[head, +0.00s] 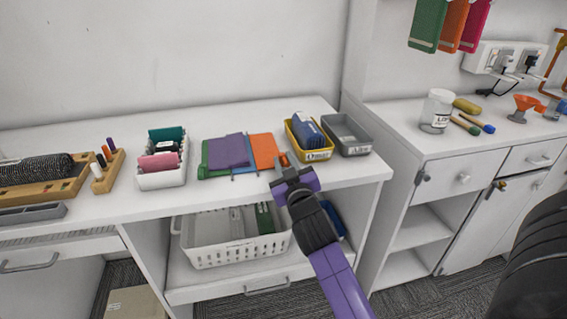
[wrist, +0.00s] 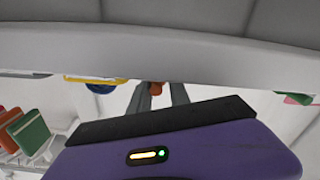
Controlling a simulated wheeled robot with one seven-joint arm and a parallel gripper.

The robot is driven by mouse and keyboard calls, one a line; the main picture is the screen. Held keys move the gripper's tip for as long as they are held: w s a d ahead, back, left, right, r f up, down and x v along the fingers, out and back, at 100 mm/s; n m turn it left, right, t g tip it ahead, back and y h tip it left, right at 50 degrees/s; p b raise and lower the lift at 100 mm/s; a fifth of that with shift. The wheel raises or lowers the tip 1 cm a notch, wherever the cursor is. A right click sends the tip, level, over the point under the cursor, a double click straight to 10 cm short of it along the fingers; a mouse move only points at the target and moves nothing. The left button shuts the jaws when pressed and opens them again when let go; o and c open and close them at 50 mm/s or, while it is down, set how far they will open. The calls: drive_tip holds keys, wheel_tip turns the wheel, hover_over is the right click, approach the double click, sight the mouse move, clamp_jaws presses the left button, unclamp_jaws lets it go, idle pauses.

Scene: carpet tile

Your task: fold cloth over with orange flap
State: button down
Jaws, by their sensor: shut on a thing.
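The folded cloth (head: 229,151) lies on the white worktop in the head view, with green, purple and blue parts showing. Its orange flap (head: 263,149) is on the right side. My gripper (head: 285,163) is at the flap's right end, near the worktop's front edge. Its jaws are shut on a small orange piece there, which looks like part of the flap. In the wrist view, an orange bit (wrist: 156,88) shows between my gripper's fingers (wrist: 158,96). The exact grip is partly hidden by the fingers.
A yellow bin (head: 317,155) with blue items and a grey bin (head: 347,134) stand just right of the cloth. A white bin (head: 161,179) stands left of it. A white basket (head: 236,248) sits on the shelf below. Bare worktop lies in front of the cloth.

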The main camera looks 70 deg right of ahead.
drive_tip(key=shift+s+d+f, duration=0.3)
drive_tip(key=shift+s+d, duration=0.1)
drive_tip(key=shift+s, duration=0.15)
drive_tip(key=c, duration=1.4)
unclamp_jaws()
drive_tip(key=shift+w+a+r, duration=0.1)
drive_tip(key=shift+w, duration=0.1)
drive_tip(key=shift+a, duration=0.1)
drive_tip(key=b+v, duration=0.1)
drive_tip(key=v, duration=0.6)
drive_tip(key=shift+s+a+b, duration=0.25)
drive_tip(key=shift+a+b, duration=0.05)
drive_tip(key=shift+w+r, duration=0.1)
